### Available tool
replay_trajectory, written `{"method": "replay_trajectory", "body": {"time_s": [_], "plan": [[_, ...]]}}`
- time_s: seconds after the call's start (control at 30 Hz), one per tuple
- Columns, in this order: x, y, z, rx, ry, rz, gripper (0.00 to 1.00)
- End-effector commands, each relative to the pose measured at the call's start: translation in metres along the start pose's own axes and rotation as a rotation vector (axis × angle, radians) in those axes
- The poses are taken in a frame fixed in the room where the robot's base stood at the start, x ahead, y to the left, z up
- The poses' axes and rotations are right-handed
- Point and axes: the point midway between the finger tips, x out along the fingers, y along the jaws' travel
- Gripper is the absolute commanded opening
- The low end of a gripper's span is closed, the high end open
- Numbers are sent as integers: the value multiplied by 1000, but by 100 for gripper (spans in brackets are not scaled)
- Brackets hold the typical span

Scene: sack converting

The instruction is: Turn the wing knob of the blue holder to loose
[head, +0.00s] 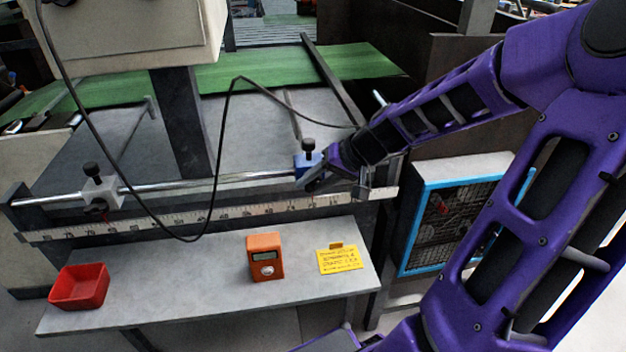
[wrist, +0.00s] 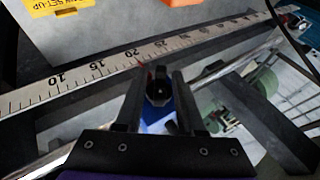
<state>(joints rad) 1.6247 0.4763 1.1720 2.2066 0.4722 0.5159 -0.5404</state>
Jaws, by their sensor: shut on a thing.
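The blue holder (head: 303,161) sits on a steel rod above a ruler, at the rod's right part. A black knob (head: 308,147) on a stem stands upright on its top. My gripper (head: 313,181) is at the front of the blue holder, its fingers partly covering it. In the wrist view, my gripper (wrist: 160,78) is shut on a dark knob (wrist: 157,88) between its two fingers, with the blue holder (wrist: 155,118) showing behind. The knob's wings are mostly hidden by the fingers, so its turn angle cannot be told.
A second, light grey holder (head: 102,191) sits at the rod's left. A ruler (head: 215,213) runs below the rod (head: 225,181). A black cable hangs across. A shelf below bears a red tray (head: 79,301), an orange device (head: 265,246) and a yellow card (head: 340,261).

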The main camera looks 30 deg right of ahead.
Motion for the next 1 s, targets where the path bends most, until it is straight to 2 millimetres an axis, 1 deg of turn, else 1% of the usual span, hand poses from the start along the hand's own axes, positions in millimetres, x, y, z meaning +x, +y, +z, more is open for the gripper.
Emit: {"method": "replay_trajectory", "body": {"time_s": [0.03, 0.2, 0.5, 0.73, 1.0], "plan": [[0, -1, -1, -25, 2, 49, 0], [1, -1, 0, -83, 2, 184, 0], [4, -1, 0, -165, 3, 374, 0], [4, 0, 0, -207, 4, 485, 0], [2, 0, 0, -234, 2, 558, 0]]}}
